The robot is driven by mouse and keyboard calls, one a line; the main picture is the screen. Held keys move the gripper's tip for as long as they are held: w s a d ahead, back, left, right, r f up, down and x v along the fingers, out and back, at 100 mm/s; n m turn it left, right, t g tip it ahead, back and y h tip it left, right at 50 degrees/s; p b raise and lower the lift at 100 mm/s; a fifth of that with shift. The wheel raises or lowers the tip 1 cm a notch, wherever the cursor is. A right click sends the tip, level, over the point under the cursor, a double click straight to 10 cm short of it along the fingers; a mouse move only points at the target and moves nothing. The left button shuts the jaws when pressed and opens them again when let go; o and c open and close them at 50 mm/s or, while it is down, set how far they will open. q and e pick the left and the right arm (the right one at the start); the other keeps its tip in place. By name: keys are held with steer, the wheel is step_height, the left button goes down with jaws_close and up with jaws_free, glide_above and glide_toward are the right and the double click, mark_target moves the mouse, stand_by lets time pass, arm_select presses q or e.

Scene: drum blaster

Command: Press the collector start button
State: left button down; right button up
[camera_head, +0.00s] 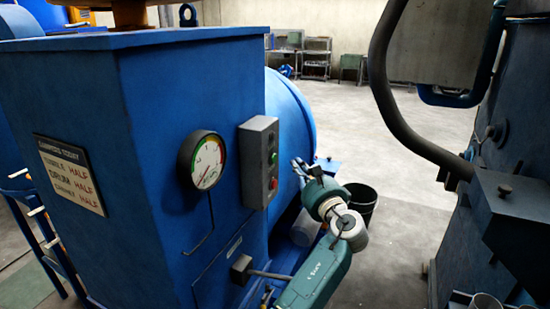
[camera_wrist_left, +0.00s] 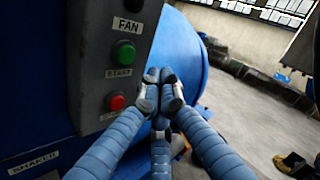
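The grey control box (camera_head: 258,163) is on the side of the blue collector cabinet (camera_head: 70,110). In the left wrist view, a green button (camera_wrist_left: 124,52) sits between a FAN label (camera_wrist_left: 128,26) and a START label (camera_wrist_left: 119,72). A red button (camera_wrist_left: 117,101) is below it; its label is partly hidden by a finger. The green button also shows in the head view (camera_head: 273,158). My left gripper (camera_wrist_left: 163,76) has its fingertips drawn together, with nothing seen between them. They are right of the buttons and appear apart from the box. My right gripper is not in view.
A round gauge (camera_head: 203,160) and a lever (camera_head: 242,269) are on the cabinet. A blue drum (camera_head: 290,120) is behind the gripper, with a black bucket (camera_head: 361,205) beyond. Dark machinery (camera_head: 515,220) stands at right. Open floor (camera_head: 405,235) lies between.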

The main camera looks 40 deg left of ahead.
mark_target(274, 159)
arm_select(q)
steer(key=a, duration=0.1)
steer(key=a+p, duration=0.1)
steer(key=a, duration=0.1)
steer(key=shift+s+a, duration=0.2)
steer(key=shift+s, duration=0.2)
stand_by(1.1)
steer(key=shift+a, duration=0.1)
steer(key=shift+s+a, duration=0.1)
steer(key=shift+a, duration=0.2)
steer(key=shift+a+p, duration=0.2)
steer(key=shift+p, duration=0.1)
stand_by(0.4)
steer(key=shift+s+a, duration=0.1)
steer(key=shift+a, duration=0.1)
stand_by(0.3)
steer(key=shift+d, duration=0.1)
steer(key=shift+w+d, duration=0.2)
steer(key=shift+d, duration=0.5)
